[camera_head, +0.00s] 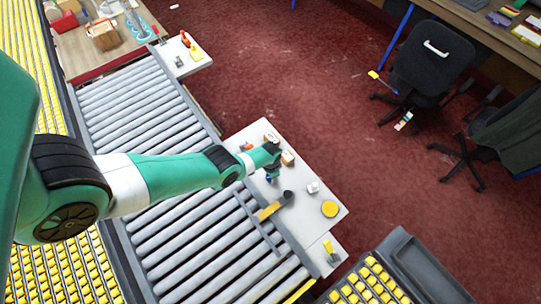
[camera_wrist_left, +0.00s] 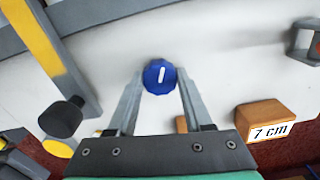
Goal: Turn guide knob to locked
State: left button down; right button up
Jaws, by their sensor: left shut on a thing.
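The guide knob (camera_wrist_left: 160,78) is blue and round with a white line on its face. In the left wrist view the line stands nearly upright, leaning slightly right. My left gripper (camera_wrist_left: 161,90) has a finger on each side of the knob and is shut on it. In the head view my left gripper (camera_head: 271,170) is over the pale side plate (camera_head: 312,216), and the blue knob (camera_head: 270,179) shows just below it, partly hidden. I cannot read any locked mark by the knob. My right gripper is not in view.
A wooden block marked 7 cm (camera_wrist_left: 266,121) stands right of the knob. A yellow bar (camera_wrist_left: 44,42) and a black cylinder (camera_wrist_left: 62,117) are at left. A yellow disc (camera_head: 329,209) and a small pale block (camera_head: 313,188) sit on the plate. The roller conveyor (camera_head: 185,238) runs alongside.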

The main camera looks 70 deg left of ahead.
pick_arm(q)
jog(key=n, duration=0.5)
jog(key=shift+n, duration=0.3)
jog(key=n, duration=0.4)
jog(key=shift+n, duration=0.4)
jog(key=shift+c, duration=1.5)
grip_release()
notch_tip(320, 180, up, 12)
jog(key=p, duration=1.1)
jog(key=shift+f+p, duration=0.25)
jog(key=shift+p, duration=0.05)
